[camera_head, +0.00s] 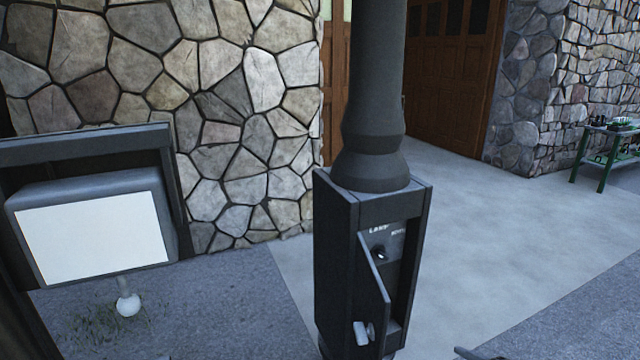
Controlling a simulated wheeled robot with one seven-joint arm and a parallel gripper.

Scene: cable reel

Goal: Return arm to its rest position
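A small dark tip (482,353) shows at the bottom edge of the head view, right of the post. It may be part of my arm or gripper, but too little shows to be sure. No fingers can be made out, and I cannot see anything held. The rest of my arm is out of the picture. The dark tip appears apart from the black lamp post box (335,255) in the picture.
The box has an open narrow door (373,278), a knob (379,252) inside and a light handle (362,333). A white-faced box (95,238) stands left by the stone wall (245,110). A green-legged table (578,160) stands far right. Pavement (520,235) between is clear.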

